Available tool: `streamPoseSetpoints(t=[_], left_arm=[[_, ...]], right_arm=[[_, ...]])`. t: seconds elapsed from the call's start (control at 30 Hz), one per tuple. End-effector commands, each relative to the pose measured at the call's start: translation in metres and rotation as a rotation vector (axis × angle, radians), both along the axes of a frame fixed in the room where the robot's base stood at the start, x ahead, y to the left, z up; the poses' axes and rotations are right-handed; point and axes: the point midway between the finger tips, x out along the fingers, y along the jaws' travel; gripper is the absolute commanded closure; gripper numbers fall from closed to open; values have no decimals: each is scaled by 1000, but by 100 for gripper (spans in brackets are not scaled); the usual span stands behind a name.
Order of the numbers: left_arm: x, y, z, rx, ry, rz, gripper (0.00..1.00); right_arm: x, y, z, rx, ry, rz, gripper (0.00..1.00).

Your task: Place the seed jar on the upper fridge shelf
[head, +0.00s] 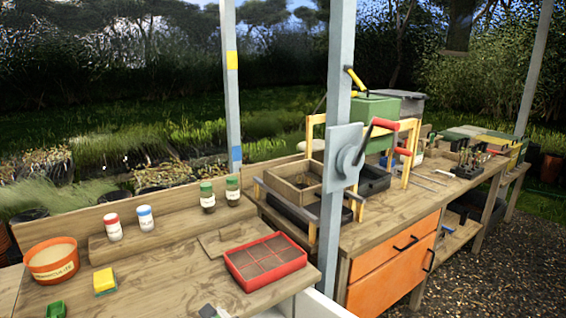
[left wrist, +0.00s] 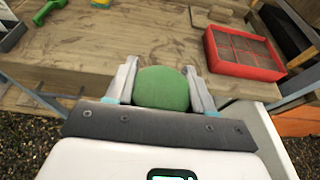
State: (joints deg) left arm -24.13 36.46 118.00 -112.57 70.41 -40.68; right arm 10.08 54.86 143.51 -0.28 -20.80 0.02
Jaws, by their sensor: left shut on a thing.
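In the left wrist view, my left gripper (left wrist: 160,70) is shut on a jar with a round green lid (left wrist: 162,90). I see it from above, so the lid hides its body and any label. The held jar is near the front edge of the wooden bench (left wrist: 110,50); its height cannot be told. Two other green-lidded jars, a left one (head: 207,198) and a right one (head: 232,191), stand on the raised back ledge in the head view. No fridge shelf can be made out. My right gripper is not in view.
A red divided tray (head: 266,262) lies on the bench, also in the left wrist view (left wrist: 243,53). A grey post (head: 333,140) rises at the bench's right end.

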Motion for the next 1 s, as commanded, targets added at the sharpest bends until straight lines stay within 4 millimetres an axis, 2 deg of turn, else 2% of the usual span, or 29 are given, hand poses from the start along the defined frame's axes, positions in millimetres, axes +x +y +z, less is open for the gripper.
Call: streamPoseSetpoints(t=[0.03,0.1,0.2,0.3,0.37,0.43,0.63,1.0], left_arm=[[-11,1,-26,9,13,9,100],[-29,5,-59,11,16,37,100],[-59,14,-97,10,12,96,100],[-85,24,-117,7,6,159,100],[-98,30,-120,5,1,203,100],[-105,35,-115,1,-6,253,100],[-105,38,-109,-1,-4,317,100],[-105,38,-109,-1,-3,321,100]], right_arm=[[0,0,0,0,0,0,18],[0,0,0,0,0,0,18],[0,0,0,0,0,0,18],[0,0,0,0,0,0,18],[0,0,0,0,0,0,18],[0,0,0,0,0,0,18],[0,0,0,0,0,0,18],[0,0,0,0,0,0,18]])
